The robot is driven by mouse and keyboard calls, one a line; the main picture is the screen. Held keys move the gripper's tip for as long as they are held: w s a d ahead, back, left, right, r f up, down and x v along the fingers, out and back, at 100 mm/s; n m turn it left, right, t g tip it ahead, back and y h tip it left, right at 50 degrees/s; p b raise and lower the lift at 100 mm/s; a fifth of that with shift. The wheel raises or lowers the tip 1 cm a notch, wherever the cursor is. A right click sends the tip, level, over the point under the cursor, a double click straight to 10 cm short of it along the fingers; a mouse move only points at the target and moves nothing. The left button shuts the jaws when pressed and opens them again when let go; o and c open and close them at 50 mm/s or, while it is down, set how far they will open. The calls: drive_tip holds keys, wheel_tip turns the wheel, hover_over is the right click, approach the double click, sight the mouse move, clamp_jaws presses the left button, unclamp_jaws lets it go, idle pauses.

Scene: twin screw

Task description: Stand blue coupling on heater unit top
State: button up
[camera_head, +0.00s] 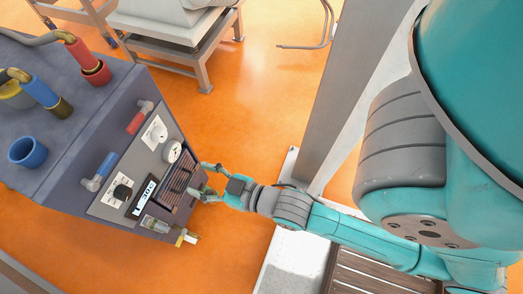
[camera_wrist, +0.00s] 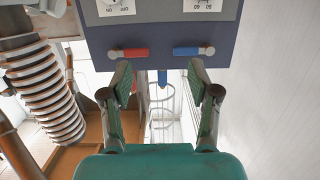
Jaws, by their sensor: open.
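The heater unit (camera_head: 62,160) stands at the left in the head view, with a sloped front panel. The blue coupling (camera_head: 40,91) sits on its dark top at the end of a hose, with a dark yellowish lower end. In the wrist view my gripper's fingers (camera_wrist: 160,84) are spread. A small blue piece (camera_wrist: 162,77) shows between them; I cannot tell what it is.
A red coupling (camera_head: 76,50) stands in a red cup (camera_head: 97,72) on the top. Red (camera_wrist: 130,53) and blue (camera_wrist: 190,51) handles stick out of the panel. A ribbed hose (camera_wrist: 45,95) is at left. A grey post (camera_head: 350,90) stands beside my arm.

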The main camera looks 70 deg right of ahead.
drive_tip(key=s+g, duration=0.1)
drive_tip(key=s, duration=1.7)
drive_tip(key=shift+s+f, duration=0.25)
drive_tip(key=shift+f, duration=0.2)
